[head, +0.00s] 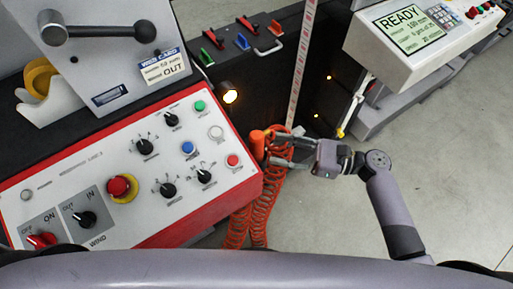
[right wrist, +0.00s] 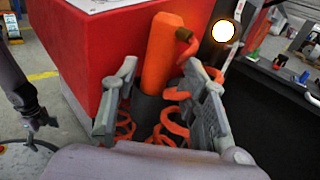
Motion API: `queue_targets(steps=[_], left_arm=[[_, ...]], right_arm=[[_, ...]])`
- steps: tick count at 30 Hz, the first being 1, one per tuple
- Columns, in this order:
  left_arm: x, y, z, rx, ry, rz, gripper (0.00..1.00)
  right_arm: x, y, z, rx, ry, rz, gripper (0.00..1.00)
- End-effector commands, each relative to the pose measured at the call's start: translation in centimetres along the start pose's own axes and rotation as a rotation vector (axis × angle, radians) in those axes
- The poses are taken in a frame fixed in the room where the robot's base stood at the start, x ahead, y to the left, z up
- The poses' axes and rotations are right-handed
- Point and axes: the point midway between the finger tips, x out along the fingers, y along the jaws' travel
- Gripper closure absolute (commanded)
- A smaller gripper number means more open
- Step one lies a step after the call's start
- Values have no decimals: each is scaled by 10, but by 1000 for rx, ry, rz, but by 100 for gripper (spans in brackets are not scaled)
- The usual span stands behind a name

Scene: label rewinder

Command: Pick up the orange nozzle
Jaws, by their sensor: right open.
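The orange nozzle (head: 257,143) stands upright at the right end of the red and white control console, above a coiled orange hose. In the right wrist view the nozzle (right wrist: 160,52) rises between and beyond the fingers, with a dark lower part and a brownish side tip. My right gripper (head: 274,149) is open, its fingers around the nozzle's lower part; contact cannot be told. It also shows in the right wrist view (right wrist: 160,72). What looks like my left gripper (right wrist: 38,122) is at the left of the right wrist view, small and dark, its opening unclear.
The console (head: 125,185) with knobs and buttons is close to the nozzle's left. The coiled hose (head: 262,205) hangs below. A lit lamp (head: 230,96) and a white ruler strip (head: 301,65) are behind. Open floor (head: 450,170) lies to the right.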

Motion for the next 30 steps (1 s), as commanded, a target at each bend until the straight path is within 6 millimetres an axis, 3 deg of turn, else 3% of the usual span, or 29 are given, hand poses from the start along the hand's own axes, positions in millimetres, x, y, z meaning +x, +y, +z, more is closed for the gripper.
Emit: queue_targets(steps=[10,19,30], left_arm=[[12,4,-3,-3,6,4,6],[12,4,-2,-3,5,4,6],[12,3,-1,-3,3,3,6]], right_arm=[[46,0,0,-1,-2,1,60],[51,0,0,-1,1,0,60],[51,0,0,0,1,0,84]])
